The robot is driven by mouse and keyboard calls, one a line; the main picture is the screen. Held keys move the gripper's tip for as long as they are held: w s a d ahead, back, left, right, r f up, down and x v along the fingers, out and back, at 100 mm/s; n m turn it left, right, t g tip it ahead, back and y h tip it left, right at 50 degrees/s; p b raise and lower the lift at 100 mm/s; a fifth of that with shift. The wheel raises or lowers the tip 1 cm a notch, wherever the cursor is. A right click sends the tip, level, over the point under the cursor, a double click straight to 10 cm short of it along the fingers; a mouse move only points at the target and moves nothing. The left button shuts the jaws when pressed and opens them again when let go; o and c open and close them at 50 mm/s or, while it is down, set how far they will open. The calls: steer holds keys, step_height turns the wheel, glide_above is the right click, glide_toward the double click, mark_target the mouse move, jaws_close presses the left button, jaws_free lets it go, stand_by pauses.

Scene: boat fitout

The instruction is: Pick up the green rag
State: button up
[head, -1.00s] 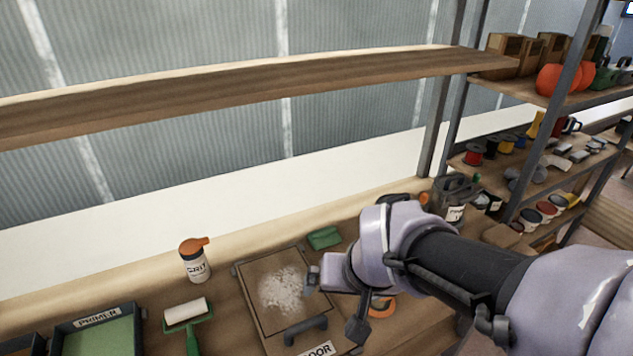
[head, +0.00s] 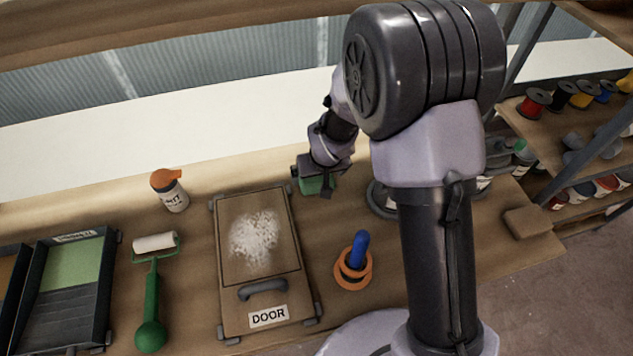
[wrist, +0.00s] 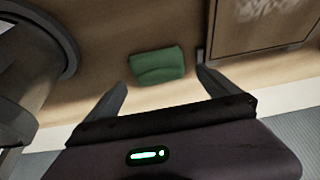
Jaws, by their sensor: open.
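The green rag (head: 316,186) lies on the wooden bench to the right of the door panel's far corner, partly hidden by my gripper in the head view. In the wrist view the whole rag (wrist: 157,66) shows as a small folded green pad. My gripper (head: 312,184) is above the rag. In the wrist view my gripper (wrist: 160,78) is open, with one finger on each side of the rag's near end and nothing between the tips. The rag seems a little beyond the fingertips. I cannot tell the height gap.
The door panel (head: 229,297) with white dust lies left of the rag.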

mark_target(317, 178)
steer(key=b+x, duration=0.1)
steer(key=x, duration=0.2)
steer(key=b+x, duration=0.1)
steer(key=x, duration=0.2)
steer(key=shift+w+d, duration=0.15)
steer(key=shift+w, duration=0.05)
steer(key=shift+r, duration=0.25)
steer(key=shift+c, duration=0.2)
steer(key=c, duration=1)
steer(key=shift+r, duration=0.1)
steer(key=shift+r, duration=0.3)
steer(key=p+v, duration=0.1)
steer(key=v, duration=0.2)
steer(key=shift+w+a+r+p, duration=0.1)
steer(key=shift+a+p, duration=0.15)
steer(key=shift+p, duration=0.1)
steer(key=s+a+b, duration=0.1)
steer(key=s+b, duration=0.1)
steer(key=s, duration=0.2)
steer(key=s+a+b, duration=0.1)
steer(key=s+b, duration=0.2)
steer(key=s, duration=0.2)
steer(key=s+a+r+b, duration=0.1)
steer(key=s+b, duration=0.1)
steer(key=s, duration=0.2)
steer(key=shift+s+a, duration=0.15)
steer(key=shift+a, duration=0.25)
steer(key=shift+s+a+r+b, duration=0.15)
steer(key=shift+s+b, duration=0.15)
steer(key=shift+s, duration=0.35)
